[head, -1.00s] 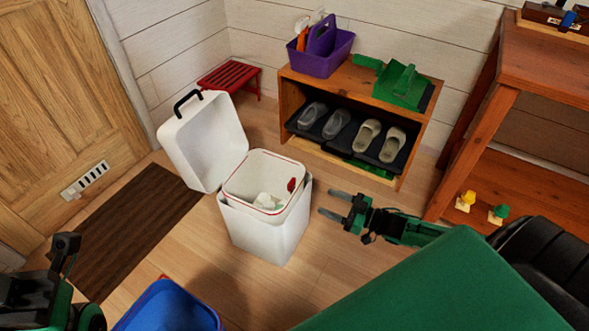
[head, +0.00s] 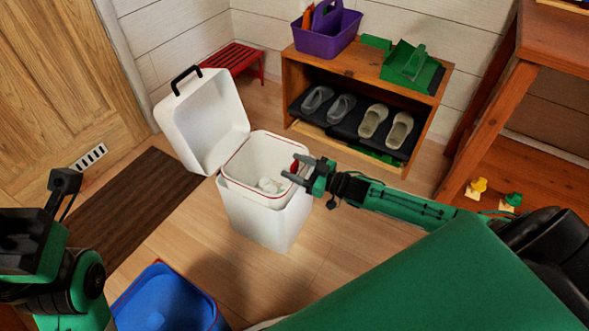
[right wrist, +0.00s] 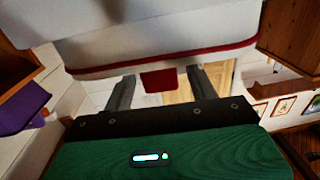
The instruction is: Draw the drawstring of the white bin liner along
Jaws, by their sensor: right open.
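The white bin (head: 262,218) stands on the floor with its lid (head: 206,120) tipped open at the left. The white liner (head: 262,155) lines its mouth, with a red drawstring along the rim. A red drawstring tab (right wrist: 158,80) hangs at the bin's right side. My right gripper (head: 290,169) is open at that side of the rim. In the right wrist view, the tab appears between its two spread fingers, with space on both sides; contact is not visible. My left gripper (head: 65,182) is at the left edge, its jaws unclear.
Crumpled white waste (head: 270,185) lies in the bin. A wooden shoe shelf (head: 350,60) stands behind, carrying a purple caddy (head: 325,40) and a green dustpan (head: 408,65). A blue container (head: 168,305) is in front. A brown mat (head: 130,205) lies left; floor around the bin is clear.

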